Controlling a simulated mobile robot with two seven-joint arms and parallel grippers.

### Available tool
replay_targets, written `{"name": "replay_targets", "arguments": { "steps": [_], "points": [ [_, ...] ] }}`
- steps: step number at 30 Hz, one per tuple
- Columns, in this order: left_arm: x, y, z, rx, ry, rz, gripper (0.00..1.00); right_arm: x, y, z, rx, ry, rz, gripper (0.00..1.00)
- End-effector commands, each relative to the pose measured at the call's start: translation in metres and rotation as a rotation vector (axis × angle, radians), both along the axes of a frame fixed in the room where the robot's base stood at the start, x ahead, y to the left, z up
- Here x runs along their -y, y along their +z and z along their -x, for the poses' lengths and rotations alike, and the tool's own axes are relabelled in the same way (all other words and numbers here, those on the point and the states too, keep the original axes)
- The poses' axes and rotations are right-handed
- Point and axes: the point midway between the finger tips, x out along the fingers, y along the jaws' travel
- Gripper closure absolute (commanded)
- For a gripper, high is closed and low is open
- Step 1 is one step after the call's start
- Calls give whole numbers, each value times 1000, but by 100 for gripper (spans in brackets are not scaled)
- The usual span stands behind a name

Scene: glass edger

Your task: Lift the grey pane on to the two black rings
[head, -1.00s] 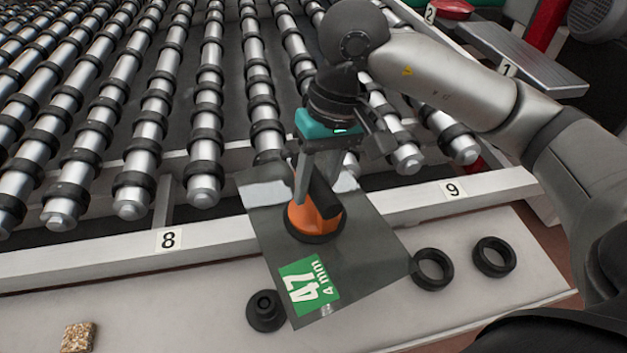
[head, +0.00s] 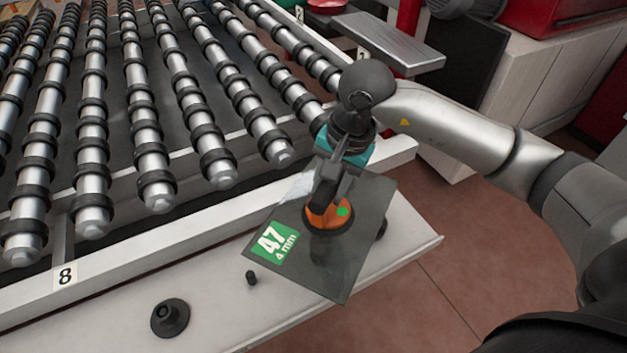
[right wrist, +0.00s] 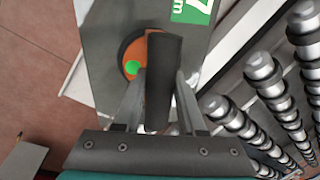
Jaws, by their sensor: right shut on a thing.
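The grey pane (head: 345,262), with a green label reading 47, 4 mm, hangs under an orange and black suction lifter (head: 322,215). My right gripper (head: 328,188) is shut on the lifter's black handle. In the right wrist view the lifter (right wrist: 132,60) sits between my fingers (right wrist: 157,90), with a green dot showing, and the pane (right wrist: 105,40) lies beyond. The pane is over the right end of the white ledge. One dark ring (head: 381,228) peeks out at its right edge; the other is hidden. I cannot tell whether the pane touches them. My left gripper is not in view.
The white ledge (head: 215,300) carries a black round foot (head: 170,318) and a small black peg (head: 251,278). The roller conveyor (head: 150,150) and its white rail, marked 8, run behind. Open floor (head: 480,240) lies right of the ledge.

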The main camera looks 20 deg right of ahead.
Motion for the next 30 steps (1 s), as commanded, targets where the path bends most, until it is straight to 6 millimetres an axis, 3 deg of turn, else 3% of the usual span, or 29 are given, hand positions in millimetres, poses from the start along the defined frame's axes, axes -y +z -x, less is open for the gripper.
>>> {"name": "replay_targets", "arguments": {
  "steps": [1, 6, 12, 30],
  "points": [
    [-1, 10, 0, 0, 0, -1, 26, 6, 2, -3, 2, -86, -1, 100],
    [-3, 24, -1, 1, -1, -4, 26, 25, -9, -9, 5, -349, 7, 100],
    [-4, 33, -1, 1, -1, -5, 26, 40, -19, -12, 16, -544, 13, 100],
    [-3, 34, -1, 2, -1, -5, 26, 46, -23, -13, 24, -610, 16, 100]
  ]
}}
